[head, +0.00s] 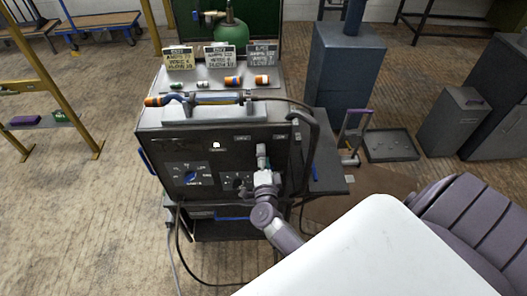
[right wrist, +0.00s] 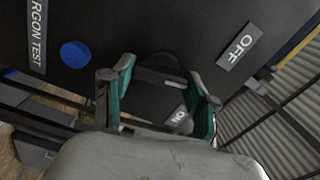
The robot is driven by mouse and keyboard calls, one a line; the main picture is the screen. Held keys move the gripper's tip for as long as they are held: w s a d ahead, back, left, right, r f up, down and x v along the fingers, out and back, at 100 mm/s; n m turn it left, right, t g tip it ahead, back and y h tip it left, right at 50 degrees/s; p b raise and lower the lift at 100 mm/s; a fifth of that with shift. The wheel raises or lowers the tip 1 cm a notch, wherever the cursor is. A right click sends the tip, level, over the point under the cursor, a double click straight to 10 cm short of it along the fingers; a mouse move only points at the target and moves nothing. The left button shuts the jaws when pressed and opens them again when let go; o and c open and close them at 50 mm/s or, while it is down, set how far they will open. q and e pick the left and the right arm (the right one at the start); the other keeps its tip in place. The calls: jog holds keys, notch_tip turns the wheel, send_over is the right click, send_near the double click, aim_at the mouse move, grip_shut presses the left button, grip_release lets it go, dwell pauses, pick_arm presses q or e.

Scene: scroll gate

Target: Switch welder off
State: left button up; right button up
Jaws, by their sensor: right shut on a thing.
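The welder (head: 200,147) is a dark box on a cart, with dials, small labels and switches on its front panel. My right gripper (head: 262,158) is at the right part of that panel. In the right wrist view its two green-padded fingers (right wrist: 163,95) stand either side of a dark switch part (right wrist: 160,66), shut on it. The switch is mostly hidden and its position cannot be told. The OFF label (right wrist: 238,46) lies up and right of the fingers; the ON label (right wrist: 181,120) shows between them. My left gripper is out of view.
A blue button (right wrist: 74,54) and an ARGON TEST label (right wrist: 37,35) are left of the fingers. A torch (head: 215,98) lies on top of the welder, with a cable curving down its right side. A side shelf (head: 328,180) juts out to the right.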

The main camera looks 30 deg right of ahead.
jog(key=shift+n+p, duration=1.45)
jog(key=shift+n, duration=1.25)
jog(key=o, duration=1.2)
jog(key=shift+c, duration=0.2)
jog(key=v, duration=0.7)
jog(key=shift+s+a, duration=0.2)
jog(key=shift+s, duration=0.05)
